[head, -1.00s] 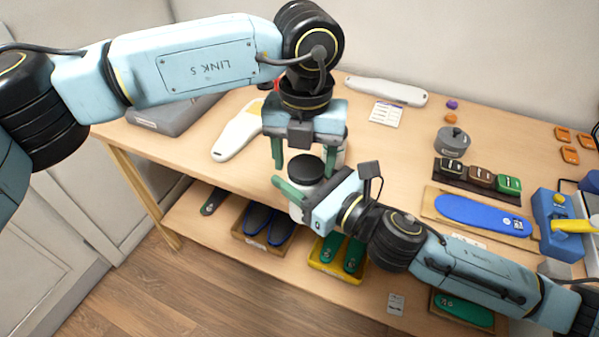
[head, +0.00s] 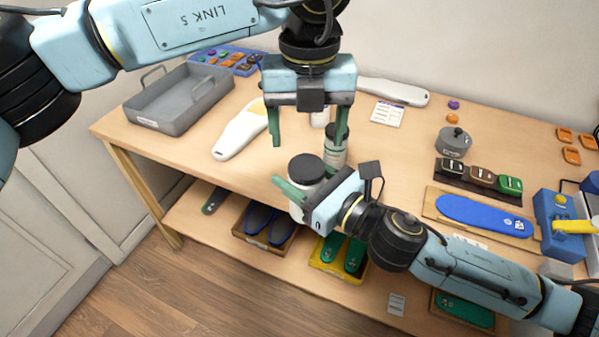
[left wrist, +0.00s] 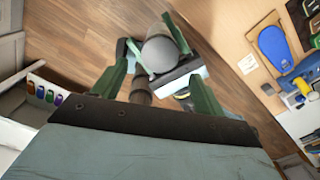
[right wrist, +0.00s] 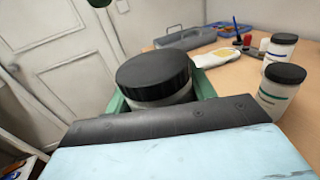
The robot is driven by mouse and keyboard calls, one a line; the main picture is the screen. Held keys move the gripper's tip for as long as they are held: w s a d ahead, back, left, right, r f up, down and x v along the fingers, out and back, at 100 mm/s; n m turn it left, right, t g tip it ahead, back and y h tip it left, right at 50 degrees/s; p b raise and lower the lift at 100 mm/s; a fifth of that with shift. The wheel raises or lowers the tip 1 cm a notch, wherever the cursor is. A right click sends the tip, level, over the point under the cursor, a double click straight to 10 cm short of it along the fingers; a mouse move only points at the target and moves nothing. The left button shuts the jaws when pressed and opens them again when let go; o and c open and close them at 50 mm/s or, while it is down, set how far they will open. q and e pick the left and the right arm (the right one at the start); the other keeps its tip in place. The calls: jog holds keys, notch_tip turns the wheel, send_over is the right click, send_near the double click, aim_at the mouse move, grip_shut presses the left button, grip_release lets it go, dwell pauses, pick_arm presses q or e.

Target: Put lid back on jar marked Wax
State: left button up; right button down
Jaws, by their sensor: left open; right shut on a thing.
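A white jar (head: 298,213) with a black lid (head: 306,167) is held upright by my right gripper (head: 300,190), which is shut around its body. The lid sits level on the jar's mouth and also shows in the right wrist view (right wrist: 152,75). No writing on this jar is readable, so I cannot tell whether it is marked Wax. My left gripper (head: 308,138) is open and empty above and just behind the lid, fingers pointing down. The left wrist view shows the lid (left wrist: 160,52) beyond the open fingers.
Two more lidded jars, one (right wrist: 282,90) in front of another (right wrist: 280,50), stand on the table behind the held jar. A grey tray (head: 165,122) is at the back left, with a white insole-shaped piece (head: 238,135) beside it. Insole bins (head: 345,272) sit on the lower shelf.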

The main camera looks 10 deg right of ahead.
aim_at(305, 165)
pick_arm(q)
notch_tip(305, 165, up, 2)
jog(key=n, duration=0.4)
jog(key=shift+f, duration=4)
jog(key=c, duration=1)
jog(key=m, duration=0.6)
jog(key=shift+m, duration=0.3)
